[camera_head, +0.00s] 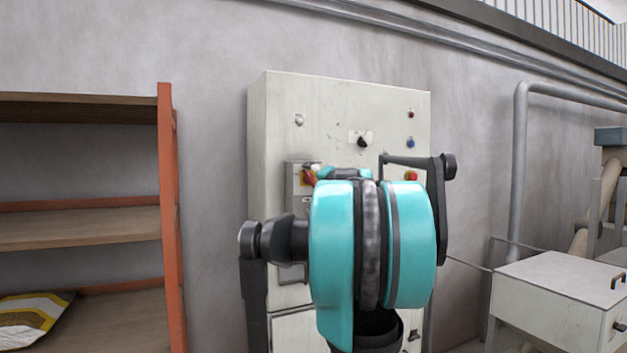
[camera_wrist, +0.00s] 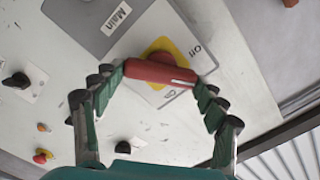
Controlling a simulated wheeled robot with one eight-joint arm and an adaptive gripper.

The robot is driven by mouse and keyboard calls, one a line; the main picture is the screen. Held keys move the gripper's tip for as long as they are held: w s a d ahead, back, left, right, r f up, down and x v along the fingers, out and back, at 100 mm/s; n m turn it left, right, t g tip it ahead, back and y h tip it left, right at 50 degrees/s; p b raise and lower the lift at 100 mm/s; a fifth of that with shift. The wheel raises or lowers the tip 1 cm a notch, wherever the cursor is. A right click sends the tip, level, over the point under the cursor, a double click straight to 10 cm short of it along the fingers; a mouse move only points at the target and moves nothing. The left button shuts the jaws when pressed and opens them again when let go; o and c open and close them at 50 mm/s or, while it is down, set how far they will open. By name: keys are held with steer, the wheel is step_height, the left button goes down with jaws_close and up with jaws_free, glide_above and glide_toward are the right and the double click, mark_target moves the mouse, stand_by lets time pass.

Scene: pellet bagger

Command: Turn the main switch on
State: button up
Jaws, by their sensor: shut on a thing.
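The main switch shows in the wrist view as a red handle (camera_wrist: 158,72) on a yellow disc (camera_wrist: 163,47) and a pale plate with "Off" and "On" marks. A grey panel beside it reads "Main" (camera_wrist: 117,18). The handle lies nearly level across the picture; its white mark is at the right end, between the two words. My gripper (camera_wrist: 161,77) is shut on the handle, one finger at each end. In the head view the switch (camera_head: 307,178) is partly in sight at the cabinet's left side; my arm hides most of the gripper.
The pale cabinet (camera_head: 345,105) also bears a black knob (camera_head: 362,142), a blue button (camera_head: 410,143) and a red button on yellow (camera_head: 411,176). An orange-framed shelf (camera_head: 167,200) stands at left. A pale box (camera_head: 555,290) and pipes are at right.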

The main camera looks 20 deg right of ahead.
steer(key=m, duration=0.7)
steer(key=shift+d+f, duration=0.1)
steer(key=shift+f, duration=0.1)
stand_by(0.4)
steer(key=o, duration=1.2)
steer(key=shift+c, duration=0.2)
steer(key=s, duration=1.2)
steer(key=shift+d, duration=0.2)
